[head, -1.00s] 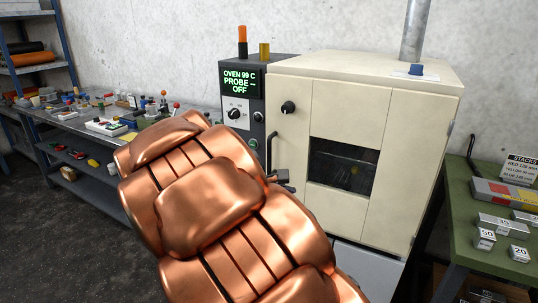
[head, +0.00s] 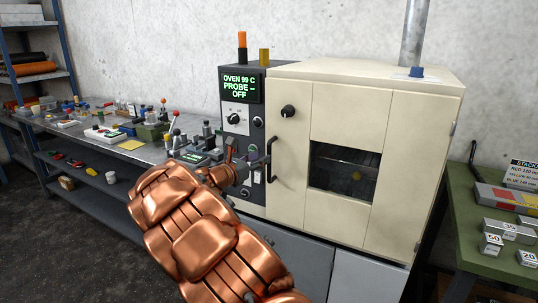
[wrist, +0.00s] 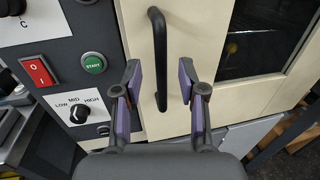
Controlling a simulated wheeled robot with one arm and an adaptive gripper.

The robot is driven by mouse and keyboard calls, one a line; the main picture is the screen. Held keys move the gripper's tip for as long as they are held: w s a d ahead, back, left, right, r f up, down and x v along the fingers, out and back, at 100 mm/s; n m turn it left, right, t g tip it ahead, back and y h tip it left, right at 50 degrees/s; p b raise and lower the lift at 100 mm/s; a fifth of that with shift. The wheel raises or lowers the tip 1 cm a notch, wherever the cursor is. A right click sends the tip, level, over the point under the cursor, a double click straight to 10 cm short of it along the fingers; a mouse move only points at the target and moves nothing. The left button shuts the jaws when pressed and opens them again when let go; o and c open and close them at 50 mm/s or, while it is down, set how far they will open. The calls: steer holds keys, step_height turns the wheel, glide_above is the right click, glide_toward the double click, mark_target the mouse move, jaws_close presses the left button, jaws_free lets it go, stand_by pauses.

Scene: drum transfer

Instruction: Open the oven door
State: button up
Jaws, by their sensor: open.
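The cream oven door (head: 347,125) is closed, with a dark window (head: 343,168) in its middle. Its black vertical handle (head: 270,159) is at the door's left edge. In the wrist view the handle (wrist: 159,60) runs down between my two purple-padded fingers, with its lower end near the fingertips' level. My gripper (wrist: 160,84) is open, with a gap on each side of the handle. In the head view my gripper (head: 246,160) is just left of the handle, partly hidden by my copper arm.
The oven's control panel (head: 240,113) reads 99 C, probe off; its knobs and green start button (wrist: 94,63) are close to my left finger. A cluttered bench (head: 110,150) stands at left, and a green table (head: 500,225) with weights at right.

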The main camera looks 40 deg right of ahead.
steer(key=d, duration=0.5)
steer(key=shift+w+d, duration=0.2)
steer(key=shift+d, duration=0.05)
jaws_close()
stand_by(0.5)
